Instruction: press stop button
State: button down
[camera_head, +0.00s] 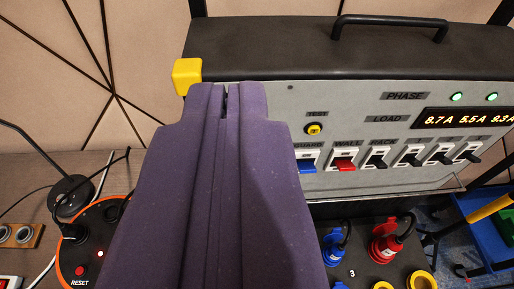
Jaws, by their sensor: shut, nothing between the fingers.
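My gripper (224,98) is purple and fills the middle of the view, with its two fingers together and nothing between them. Its tips overlap the left side of a grey power panel (390,160) in the picture; I cannot tell whether they touch it. No button labelled stop is visible, and my gripper hides part of the panel. A yellow button (314,129) labelled TEST is on the panel, right of my fingertips. At the lower left is a round black device with an orange rim (66,270), a RESET label and a small red light.
Blue, red and black switches (345,164) line the panel below a lit load display (465,120). A yellow corner piece (187,76) sits left of my fingertips. Blue and red plugs (385,247) stand below the panel. A black cabled item (72,195) rests at left.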

jog(key=w+f+m+p, duration=0.1)
jog(key=w+f+m, duration=0.2)
jog(key=f, duration=0.3)
jog(key=w+f+m+t+p, duration=0.1)
jog(key=w+f+m, duration=0.1)
jog(key=f+m, duration=0.3)
jog(key=w+f+m+p, duration=0.1)
jog(key=w+f+m, duration=0.15)
jog(key=f, duration=0.35)
jog(key=s+f+m+t, duration=0.1)
jog(key=s+f+m, duration=0.3)
jog(key=f+m, duration=0.3)
notch_tip(320, 180, down, 4)
jog(key=shift+s+f+t+p, duration=0.15)
jog(key=shift+s+t+p, duration=0.15)
jog(key=shift+p, duration=0.1)
jog(key=shift+w+a+m, duration=0.1)
jog(key=shift+m, duration=0.15)
